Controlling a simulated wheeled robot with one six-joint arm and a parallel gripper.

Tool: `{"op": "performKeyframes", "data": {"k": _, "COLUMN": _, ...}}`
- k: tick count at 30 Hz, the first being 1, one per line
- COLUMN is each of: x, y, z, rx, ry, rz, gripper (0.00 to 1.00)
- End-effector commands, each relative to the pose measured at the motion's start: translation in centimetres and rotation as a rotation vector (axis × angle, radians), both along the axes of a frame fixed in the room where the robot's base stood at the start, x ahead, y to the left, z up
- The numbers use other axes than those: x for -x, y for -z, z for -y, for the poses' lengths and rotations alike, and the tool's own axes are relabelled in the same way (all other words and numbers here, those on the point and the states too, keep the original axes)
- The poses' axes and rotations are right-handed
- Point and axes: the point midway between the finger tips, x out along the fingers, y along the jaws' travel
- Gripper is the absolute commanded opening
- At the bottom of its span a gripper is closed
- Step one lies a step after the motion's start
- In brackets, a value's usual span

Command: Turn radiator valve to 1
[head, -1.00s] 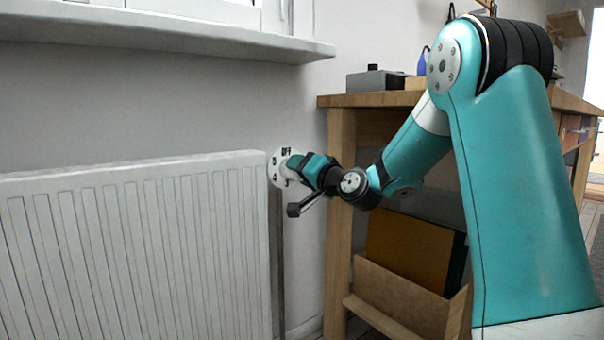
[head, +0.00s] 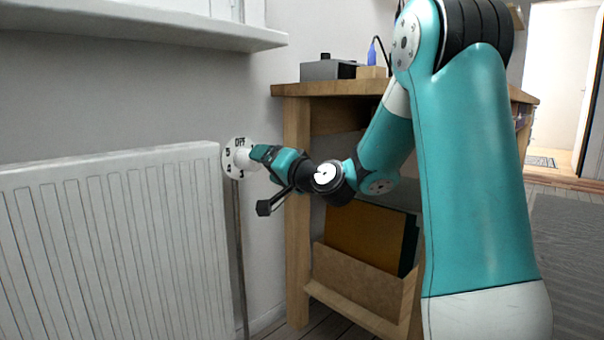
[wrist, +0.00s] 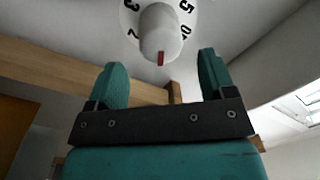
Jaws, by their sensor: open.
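The radiator valve is a white round knob (head: 243,158) on a white dial plate (head: 228,148) with black marks, on the wall beside the radiator. In the wrist view, the knob (wrist: 159,32) carries a red mark (wrist: 160,58) at its lower edge. The digits 3 and 2 show left of it, 5 and part of another marking right. The red mark lies between the 2 and the partial marking; the label behind it is hidden. My gripper (head: 257,155) faces the knob. In the wrist view, its two fingers (wrist: 161,60) are open, empty, and the knob appears beyond them.
A white ribbed radiator (head: 115,245) stands left of the valve, under a windowsill (head: 150,25). A wooden workbench (head: 297,200) stands close on the right, with a grey box (head: 322,70) on top. A pipe (head: 240,260) runs down below the valve.

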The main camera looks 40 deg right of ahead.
Motion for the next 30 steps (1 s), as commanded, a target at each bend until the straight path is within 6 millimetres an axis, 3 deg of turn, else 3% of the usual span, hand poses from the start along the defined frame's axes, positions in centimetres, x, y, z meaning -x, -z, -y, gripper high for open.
{"op": "performKeyframes", "data": {"k": 6, "x": 6.0, "y": 0.4, "z": 0.5, "rx": -0.003, "ry": 0.008, "rz": -0.002, "gripper": 0.76}}
{"op": "performKeyframes", "data": {"k": 12, "x": 10.4, "y": 0.6, "z": 0.7, "rx": -0.001, "ry": 0.006, "rz": 0.003, "gripper": 0.76}}
{"op": "performKeyframes", "data": {"k": 19, "x": 12.4, "y": 0.8, "z": 0.7, "rx": 0.002, "ry": 0.001, "rz": 0.002, "gripper": 0.76}}
{"op": "performKeyframes", "data": {"k": 30, "x": 12.7, "y": 0.5, "z": 0.7, "rx": 0.000, "ry": -0.001, "rz": 0.000, "gripper": 0.76}}
